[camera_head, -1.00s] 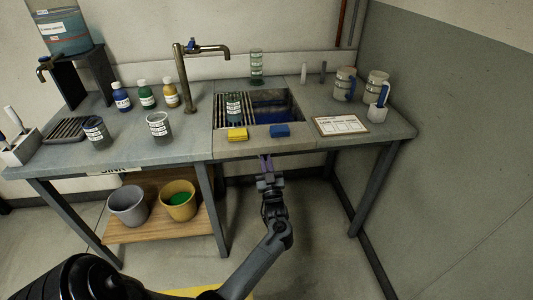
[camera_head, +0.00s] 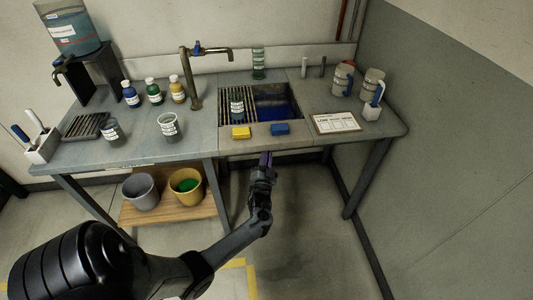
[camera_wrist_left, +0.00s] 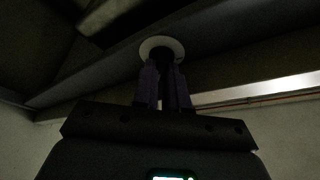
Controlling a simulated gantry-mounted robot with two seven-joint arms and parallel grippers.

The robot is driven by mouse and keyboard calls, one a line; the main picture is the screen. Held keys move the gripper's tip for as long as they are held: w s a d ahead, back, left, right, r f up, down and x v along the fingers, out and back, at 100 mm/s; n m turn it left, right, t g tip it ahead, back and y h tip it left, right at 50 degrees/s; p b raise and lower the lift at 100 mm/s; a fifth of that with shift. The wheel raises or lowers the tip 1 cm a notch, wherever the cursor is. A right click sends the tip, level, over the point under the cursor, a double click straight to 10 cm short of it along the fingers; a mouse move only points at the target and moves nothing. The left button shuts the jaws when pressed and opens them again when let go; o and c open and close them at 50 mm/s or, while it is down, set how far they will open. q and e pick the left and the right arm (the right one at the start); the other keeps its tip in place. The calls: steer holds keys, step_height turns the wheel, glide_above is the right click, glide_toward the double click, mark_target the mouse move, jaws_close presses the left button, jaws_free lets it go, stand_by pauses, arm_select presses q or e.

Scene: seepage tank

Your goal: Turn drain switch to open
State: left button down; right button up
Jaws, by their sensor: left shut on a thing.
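My left gripper (camera_head: 265,157) reaches up to the front edge of the sink table (camera_head: 310,142), below the yellow and blue sponges. In the left wrist view its two purple fingers (camera_wrist_left: 163,72) are shut on a dark knob (camera_wrist_left: 161,57). The knob stands in front of a pale round disc (camera_wrist_left: 147,43) on the underside of the table, and I take it for the drain switch. The fingers cover much of the knob, and its setting cannot be read. The sink basin (camera_head: 275,103) holds dark blue liquid. My right gripper is not in view.
A slatted rack (camera_head: 225,110) with a labelled cup covers the left of the sink. A yellow sponge (camera_head: 241,132) and a blue sponge (camera_head: 280,129) lie on the front rim. Buckets stand on a lower wooden shelf (camera_head: 160,207). A table leg (camera_head: 368,180) stands to the right.

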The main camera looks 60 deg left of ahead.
arm_select(q)
steer(key=shift+m+p, duration=0.3)
steer(key=shift+m, duration=0.1)
steer(key=c, duration=1.5)
jaws_free()
steer(key=shift+o, duration=0.3)
steer(key=shift+a, duration=0.1)
steer(key=p+v, duration=0.1)
steer(key=v, duration=0.9)
steer(key=shift+s+d+p, duration=0.25)
steer(key=shift+s+p, duration=0.05)
